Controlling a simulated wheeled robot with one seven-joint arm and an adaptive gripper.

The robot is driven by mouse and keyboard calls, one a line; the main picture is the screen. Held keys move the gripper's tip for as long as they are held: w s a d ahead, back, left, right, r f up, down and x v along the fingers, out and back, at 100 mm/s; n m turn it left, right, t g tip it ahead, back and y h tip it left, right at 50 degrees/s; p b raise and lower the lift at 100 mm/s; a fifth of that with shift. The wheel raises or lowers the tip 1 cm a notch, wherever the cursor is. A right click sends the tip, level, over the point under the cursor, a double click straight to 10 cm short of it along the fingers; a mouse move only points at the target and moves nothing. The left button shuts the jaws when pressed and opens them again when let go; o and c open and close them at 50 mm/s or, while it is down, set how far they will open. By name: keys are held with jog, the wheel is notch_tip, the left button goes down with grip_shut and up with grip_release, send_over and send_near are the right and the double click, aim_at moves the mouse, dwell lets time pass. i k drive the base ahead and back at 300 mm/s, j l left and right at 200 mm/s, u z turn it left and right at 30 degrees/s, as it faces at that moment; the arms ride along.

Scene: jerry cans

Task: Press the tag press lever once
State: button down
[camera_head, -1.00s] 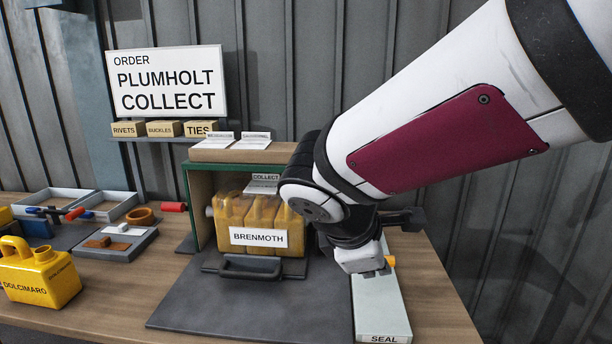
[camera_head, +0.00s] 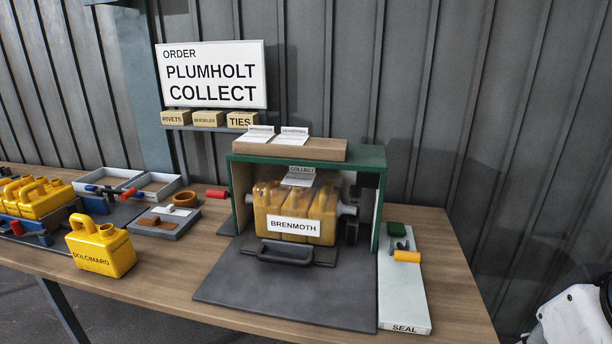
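A green-topped press-like frame (camera_head: 375,160) stands on the bench, with yellow jerry cans (camera_head: 325,205) labelled BRENMOTH inside and a COLLECT tag (camera_head: 299,176) above them. A red handle (camera_head: 217,193) sticks out at its left side. To its right lies a pale strip marked SEAL (camera_head: 403,300), with an orange grip (camera_head: 407,256) and a green block (camera_head: 396,229) at its far end. I cannot tell for sure which handle is the tag press lever. My gripper is not in view; only a white part of my arm shows at the lower right corner, away from the bench.
A dark mat (camera_head: 290,300) with a black handle (camera_head: 285,254) lies before the frame. A yellow DOLCIMARO can (camera_head: 101,247) stands left, near more yellow cans (camera_head: 38,198) and grey trays (camera_head: 165,222). The ORDER sign (camera_head: 211,75) reads PLUMHOLT COLLECT. Space above the SEAL strip is clear.

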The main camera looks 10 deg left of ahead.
aim_at(217, 194)
jog(key=i+j, duration=0.2)
jog(key=j, duration=0.25)
jog(key=i+j, duration=0.25)
jog(key=j, duration=0.2)
jog(key=i+j+u, duration=0.1)
jog(key=j, duration=0.35)
jog(key=i+j, duration=0.3)
jog(key=j, duration=0.15)
jog(key=i+j, duration=0.25)
jog(key=j, duration=0.2)
jog(key=i+j+u, duration=0.1)
jog(key=i+j, duration=0.15)
jog(key=j, duration=0.2)
jog(key=i+j, duration=0.2)
jog(key=j, duration=0.2)
